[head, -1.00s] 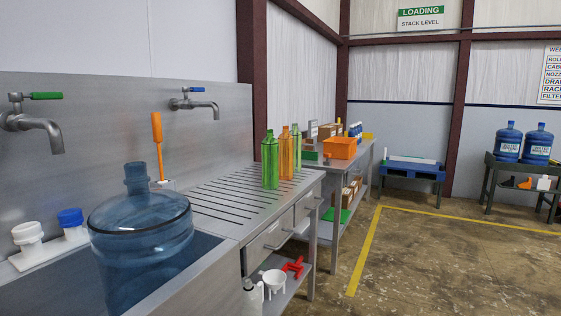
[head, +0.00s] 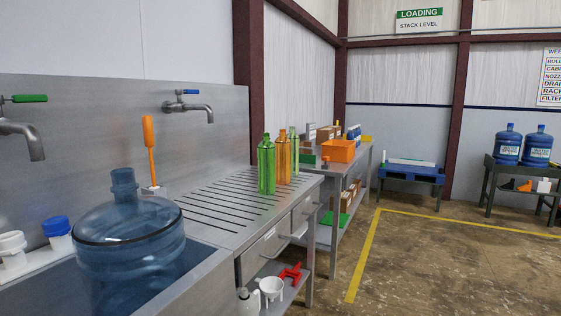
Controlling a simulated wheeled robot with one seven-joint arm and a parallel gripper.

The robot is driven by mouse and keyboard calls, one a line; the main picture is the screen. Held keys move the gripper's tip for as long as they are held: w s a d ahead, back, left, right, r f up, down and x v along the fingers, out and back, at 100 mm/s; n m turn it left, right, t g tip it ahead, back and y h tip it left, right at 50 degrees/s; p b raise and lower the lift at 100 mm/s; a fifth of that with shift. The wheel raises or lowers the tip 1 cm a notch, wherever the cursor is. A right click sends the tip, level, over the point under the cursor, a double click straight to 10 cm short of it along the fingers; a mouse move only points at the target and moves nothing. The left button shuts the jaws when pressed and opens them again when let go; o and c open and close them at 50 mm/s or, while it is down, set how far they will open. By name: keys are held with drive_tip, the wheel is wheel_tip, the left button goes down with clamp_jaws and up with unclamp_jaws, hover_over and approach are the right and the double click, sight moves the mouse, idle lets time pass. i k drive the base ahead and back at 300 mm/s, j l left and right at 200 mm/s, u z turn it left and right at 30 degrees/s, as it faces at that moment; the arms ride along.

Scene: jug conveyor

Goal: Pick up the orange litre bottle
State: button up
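The orange litre bottle (head: 283,158) stands upright on the slotted steel drainboard (head: 222,208), near its far right end. A green bottle (head: 266,168) stands just in front of it and overlaps its left side in the picture. A paler green, clear bottle (head: 294,155) stands just behind it and to the right. My gripper does not show in the head view.
A large blue jug (head: 128,245) stands in the sink at the lower left. An orange-handled brush (head: 150,150) stands upright behind the drainboard. Two taps hang from the backsplash. Another bench with an orange crate (head: 338,151) stands beyond. Open floor lies to the right.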

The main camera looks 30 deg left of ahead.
sight(283, 144)
drive_tip(key=i+u, duration=0.35)
drive_tip(key=i, duration=1.3)
